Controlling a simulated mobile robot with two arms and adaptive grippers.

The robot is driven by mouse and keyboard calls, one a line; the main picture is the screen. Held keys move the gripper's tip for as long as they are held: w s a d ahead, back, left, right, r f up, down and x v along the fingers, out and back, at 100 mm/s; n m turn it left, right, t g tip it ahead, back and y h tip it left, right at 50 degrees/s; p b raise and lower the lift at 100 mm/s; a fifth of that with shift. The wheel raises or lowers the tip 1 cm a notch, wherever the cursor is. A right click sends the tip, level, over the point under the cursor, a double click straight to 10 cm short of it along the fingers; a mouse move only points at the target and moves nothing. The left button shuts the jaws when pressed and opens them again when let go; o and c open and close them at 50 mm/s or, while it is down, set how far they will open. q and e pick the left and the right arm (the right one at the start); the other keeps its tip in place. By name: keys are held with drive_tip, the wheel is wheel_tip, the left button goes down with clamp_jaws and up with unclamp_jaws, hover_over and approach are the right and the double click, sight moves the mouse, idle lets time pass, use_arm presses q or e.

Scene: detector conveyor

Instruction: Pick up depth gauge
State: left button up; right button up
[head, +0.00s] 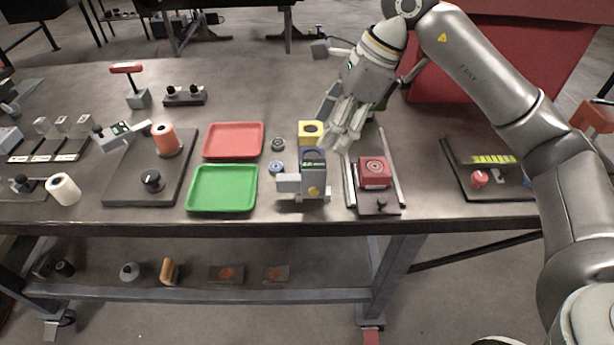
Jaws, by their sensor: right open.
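What looks like the depth gauge (315,178) is a grey and dark device with a small digital display, a yellow round button and a grey block sticking out to its left. It stands near the front edge of the table, right of the green tray. My right gripper (338,138) is open, fingers pointing down, just behind and right of the gauge and beside a yellow block (310,128). Nothing shows between its fingers, though they partly overlap in this view. My left gripper is out of view.
A green tray (222,188) and a red tray (233,140) lie left of the gauge. A red block (374,171) sits on a railed slide at right. A dark board (150,184) with an orange roll is farther left. The back middle of the table is clear.

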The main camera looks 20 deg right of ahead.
hover_over(309, 164)
drive_tip(key=s+d, duration=0.1)
drive_tip(key=d, duration=0.1)
wheel_tip(309, 164, down, 4)
drive_tip(key=shift+s+d+f+p, duration=0.1)
drive_tip(key=shift+d+p, duration=0.05)
drive_tip(key=shift+p, duration=0.25)
drive_tip(key=p+x, duration=0.1)
drive_tip(key=x, duration=0.1)
drive_tip(key=p+x, duration=0.1)
drive_tip(key=x, duration=0.2)
drive_tip(key=shift+w+f, duration=0.1)
drive_tip(key=shift+w, duration=0.15)
clamp_jaws()
